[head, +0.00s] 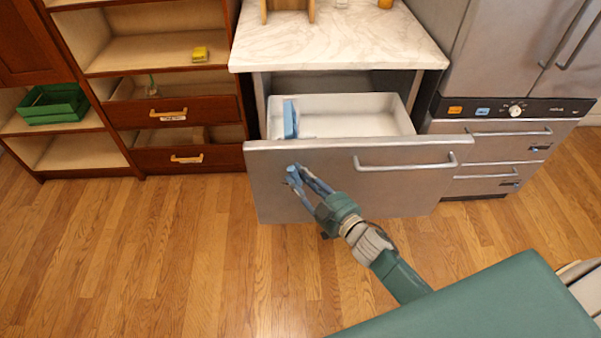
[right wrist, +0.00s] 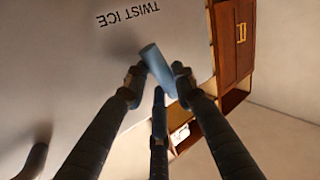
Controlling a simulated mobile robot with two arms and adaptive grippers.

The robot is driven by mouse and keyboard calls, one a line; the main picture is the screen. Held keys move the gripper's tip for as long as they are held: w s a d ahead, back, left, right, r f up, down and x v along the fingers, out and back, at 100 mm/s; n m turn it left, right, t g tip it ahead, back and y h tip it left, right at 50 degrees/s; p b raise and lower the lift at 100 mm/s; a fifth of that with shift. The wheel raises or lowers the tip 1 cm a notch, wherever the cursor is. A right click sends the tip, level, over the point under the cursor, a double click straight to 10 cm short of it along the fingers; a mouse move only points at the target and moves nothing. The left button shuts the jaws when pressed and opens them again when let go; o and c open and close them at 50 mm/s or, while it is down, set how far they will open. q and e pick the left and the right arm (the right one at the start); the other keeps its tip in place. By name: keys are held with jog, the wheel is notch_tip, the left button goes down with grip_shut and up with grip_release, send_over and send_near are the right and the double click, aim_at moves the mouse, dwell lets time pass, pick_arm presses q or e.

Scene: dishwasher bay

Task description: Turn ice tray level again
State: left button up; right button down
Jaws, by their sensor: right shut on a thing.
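The blue ice tray (head: 290,118) shows inside the open drawer's white bin, near its left end. It looks turned up on edge, not level. A blue twist knob (right wrist: 157,68) sticks out of the grey drawer front, near the printed words TWIST ICE in the right wrist view. My right gripper (head: 297,176) reaches the left part of the drawer front and is shut on this knob; its fingers (right wrist: 160,86) close around the knob in the right wrist view. The fingers partly hide the knob in the head view. My left gripper is not in view.
The drawer front (head: 400,190) stands pulled out below a marble counter (head: 340,40), with a bar handle (head: 408,162) on its right. Brown shelves (head: 150,60) with a green crate (head: 52,103) stand at left. Steel appliances (head: 505,130) stand at right. Wooden floor in front is clear.

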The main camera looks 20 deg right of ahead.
jog(key=n+g+h+p, duration=0.1)
jog(key=n+p, duration=0.1)
jog(key=p, duration=0.2)
jog(key=r+n+g+h+p, duration=0.1)
jog(key=n+p, duration=0.1)
jog(key=p, duration=0.2)
jog(key=a+n+g+h+p, duration=0.1)
jog(key=p, duration=0.4)
jog(key=shift+w+r+n+h, duration=0.2)
jog(key=shift+r+n+h, duration=0.1)
jog(key=shift+n+h, duration=0.1)
jog(key=shift+a+f+n+g+h+p, duration=0.1)
jog(key=shift+a+n+g+h+p, duration=0.1)
jog(key=shift+n+g+h+p, duration=0.6)
jog(key=shift+w+a+f+n+g+h+p, duration=0.15)
jog(key=shift+n+h+p, duration=0.15)
jog(key=shift+n+h, duration=0.15)
jog(key=shift+s+a+f+n+g+h+p, duration=0.15)
jog(key=shift+n+h+p, duration=0.1)
jog(key=shift+n+h, duration=0.2)
jog(key=shift+w+d, duration=0.1)
jog(key=c, duration=1.4)
grip_release()
